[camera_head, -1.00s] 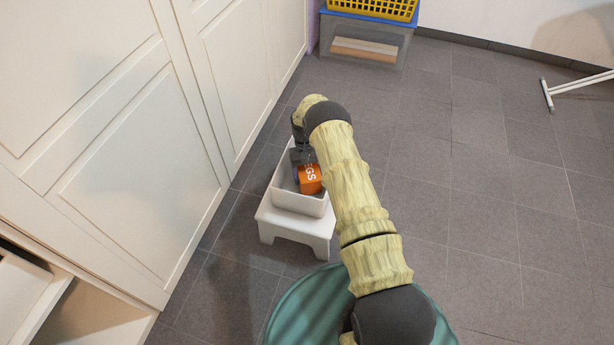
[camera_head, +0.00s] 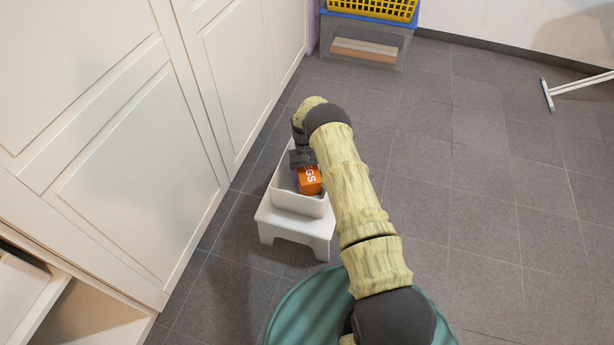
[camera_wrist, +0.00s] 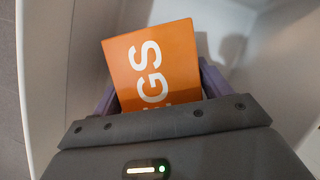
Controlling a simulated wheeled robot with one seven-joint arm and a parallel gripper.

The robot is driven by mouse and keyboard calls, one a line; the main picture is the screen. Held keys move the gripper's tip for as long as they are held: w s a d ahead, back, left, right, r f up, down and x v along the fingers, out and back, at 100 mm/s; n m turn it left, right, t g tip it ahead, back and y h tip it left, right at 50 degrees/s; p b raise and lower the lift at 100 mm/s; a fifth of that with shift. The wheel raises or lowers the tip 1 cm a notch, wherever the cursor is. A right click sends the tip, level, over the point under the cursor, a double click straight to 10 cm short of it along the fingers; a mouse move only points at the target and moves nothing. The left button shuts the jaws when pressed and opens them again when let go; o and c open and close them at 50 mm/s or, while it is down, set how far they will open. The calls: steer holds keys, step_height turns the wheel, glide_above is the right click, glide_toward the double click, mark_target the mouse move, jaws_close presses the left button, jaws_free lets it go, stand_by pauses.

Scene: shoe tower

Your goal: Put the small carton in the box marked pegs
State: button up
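The small carton (camera_head: 308,180) is orange with white lettering that ends in "GS". It sits tilted inside a white box (camera_head: 300,204), and I see no marking on that box's visible sides. The carton also shows in the wrist view (camera_wrist: 153,65). My gripper (camera_head: 302,163) is down in the box, with its purple fingers (camera_wrist: 160,92) on either side of the carton's near end. The fingers look open, and the carton lies skewed between them. Its underside and the fingertip contact are hidden.
The white box stands on a white step stool (camera_head: 292,226) beside white cupboard doors (camera_head: 140,160). A grey bin with a blue rim (camera_head: 368,40) and a yellow basket (camera_head: 375,8) stand at the back.

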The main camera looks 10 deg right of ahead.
steer(key=shift+o, duration=1.2)
steer(key=shift+r, duration=0.1)
steer(key=p+v, duration=0.3)
steer(key=v, duration=1.4)
steer(key=shift+w+p, duration=0.15)
steer(key=shift+p, duration=0.15)
